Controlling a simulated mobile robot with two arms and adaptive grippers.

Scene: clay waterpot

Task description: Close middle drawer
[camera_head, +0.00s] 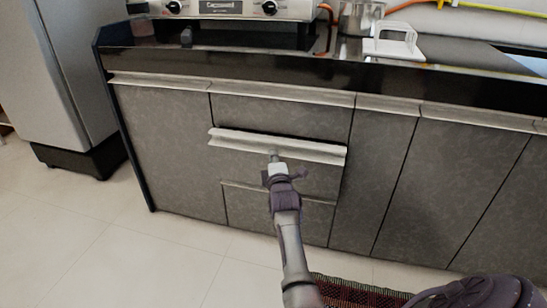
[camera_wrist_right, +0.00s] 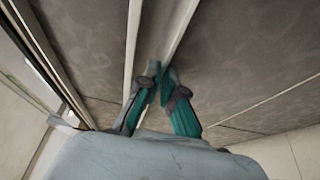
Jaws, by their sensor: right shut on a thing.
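The middle drawer (camera_head: 262,170) is in the grey cabinet, in the column below the stove, with a long pale rail handle (camera_head: 315,151) along its top edge. Its handle sticks out a little further than the drawer lines around it, so it seems slightly open; the exact gap is hard to tell. My right gripper (camera_head: 275,158) is at the middle of this handle. In the right wrist view, the teal fingers of the right gripper (camera_wrist_right: 161,82) are close together on the pale rail (camera_wrist_right: 181,25). The fingers hide part of the handle. My left gripper is not in view.
An upper drawer (camera_head: 280,115) and a lower drawer (camera_head: 275,214) look shut. Cabinet doors (camera_head: 440,190) stand to the right. A grey fridge (camera_head: 75,75) is at the left. A patterned rug (camera_head: 355,293) lies on the floor. The tiled floor at left is clear.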

